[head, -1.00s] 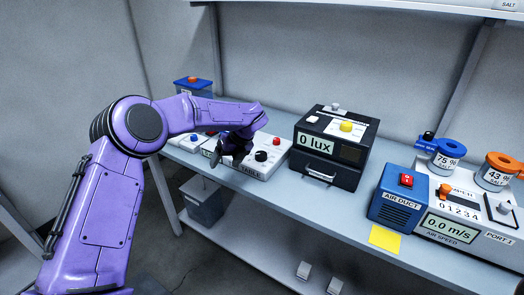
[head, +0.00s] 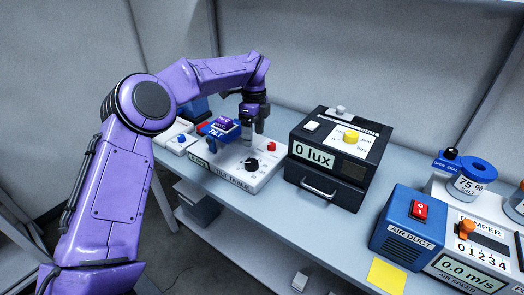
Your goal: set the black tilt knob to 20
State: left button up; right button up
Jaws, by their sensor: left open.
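The white tilt table unit (head: 222,181) stands on the shelf left of the middle, with its name label on the front. The black tilt knob (head: 251,164) sits on its top face, with scale marks around it too small to read. A red button (head: 271,146) is to the knob's right. A small blue platform marked TILT (head: 217,133) is at the back left of the unit. My left gripper (head: 252,139) points down, open, above and behind the knob, apart from it. Its fingers are dark and small in view. My right gripper is not in view.
Farther right are a blue air duct box (head: 399,222), a yellow note (head: 386,276) and a jar with a blue lid (head: 468,183).

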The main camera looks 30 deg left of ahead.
pick_arm(q)
jog(key=p, duration=0.2)
send_over(253, 162)
notch_tip(253, 162, down, 5)
jog(key=shift+s+a+r, duration=0.1)
jog(key=shift+r, duration=0.1)
jog(key=f, duration=0.4)
jog(key=shift+w+f+p, duration=0.2)
jog(key=shift+f+p, duration=0.1)
jog(key=shift+f, duration=0.45)
jog(key=shift+s, duration=0.15)
jog(key=c, duration=1)
jog(key=shift+c, duration=0.2)
